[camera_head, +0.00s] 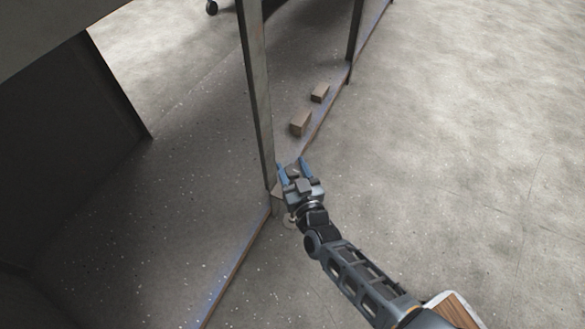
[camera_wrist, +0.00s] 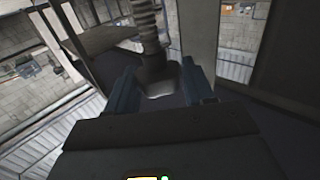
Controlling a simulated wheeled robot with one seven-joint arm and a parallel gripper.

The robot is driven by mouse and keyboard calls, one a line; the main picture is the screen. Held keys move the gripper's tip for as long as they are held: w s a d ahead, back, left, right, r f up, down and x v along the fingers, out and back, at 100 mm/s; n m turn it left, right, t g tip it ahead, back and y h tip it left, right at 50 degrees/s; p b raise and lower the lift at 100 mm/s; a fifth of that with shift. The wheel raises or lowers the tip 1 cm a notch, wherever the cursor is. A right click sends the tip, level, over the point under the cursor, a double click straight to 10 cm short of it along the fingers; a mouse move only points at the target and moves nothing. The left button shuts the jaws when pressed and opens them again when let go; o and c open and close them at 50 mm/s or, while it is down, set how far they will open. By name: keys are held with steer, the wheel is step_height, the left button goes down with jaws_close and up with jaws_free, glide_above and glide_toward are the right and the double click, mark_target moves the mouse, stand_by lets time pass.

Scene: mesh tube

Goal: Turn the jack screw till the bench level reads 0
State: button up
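My gripper (camera_head: 293,168) has two blue fingers spread apart, low beside the foot of a metal post (camera_head: 258,100) in the head view. In the wrist view a dark threaded screw (camera_wrist: 147,22) comes down from the top to a grey block-like head (camera_wrist: 160,80). This head shows between my blue fingers (camera_wrist: 158,88); narrow dark gaps seem to lie beside it, and contact is hard to judge. In the head view the screw is not clear behind the gripper and post. I cannot make out a bench level or its reading.
Two small brown blocks (camera_head: 300,123) (camera_head: 320,93) lie on the floor beyond my gripper. A second post (camera_head: 355,40) stands farther back. A dark panel (camera_head: 70,140) stands at the left. The concrete floor (camera_head: 480,150) on the right is clear.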

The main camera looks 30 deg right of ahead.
steer(key=c, duration=0.6)
